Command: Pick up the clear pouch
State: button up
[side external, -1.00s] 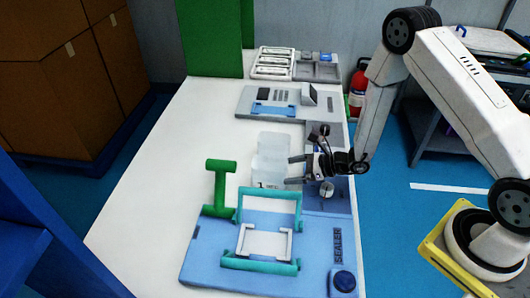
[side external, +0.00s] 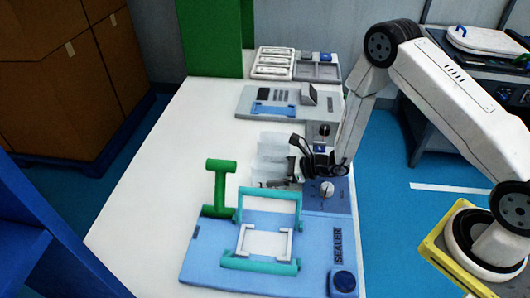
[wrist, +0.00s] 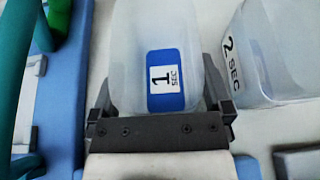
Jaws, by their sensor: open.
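I cannot tell a clear pouch apart for certain. Two clear, see-through containers stand side by side in the wrist view. One has a blue label reading "1 SEC" (wrist: 122,50), and the other reads "2 SEC" (wrist: 268,70). They show as pale see-through shapes (side external: 272,148) on the white table in the side view, partly hidden by my gripper (side external: 281,166). My gripper is open over the "1 SEC" container. In the wrist view its black fingers (wrist: 162,100) lie on either side of that container's near end. Contact cannot be told.
The blue sealer base (side external: 205,258) with its teal frame (side external: 270,192) and a green handle piece (side external: 220,190) stand close by. A grey-blue panel with a knob (side external: 327,189) is to the right. The left of the white table (side external: 150,190) is clear.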

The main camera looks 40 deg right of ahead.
jog(key=c, duration=1)
jog(key=shift+o, duration=0.2)
jog(key=shift+r, duration=0.1)
jog(key=shift+r, duration=4.9)
jog(key=shift+r, duration=0.1)
notch_tip(320, 180, up, 10)
jog(key=m+t+h, duration=0.2)
jog(key=h, duration=0.1)
send_over(277, 170)
jog(key=d, duration=0.4)
jog(key=s+d+r+m+t+h, duration=0.1)
jog(key=d+r+m+h, duration=0.1)
jog(key=r, duration=0.6)
jog(key=shift+s+d+m, duration=0.35)
jog(key=shift+d+m, duration=0.25)
jog(key=shift+d, duration=0.25)
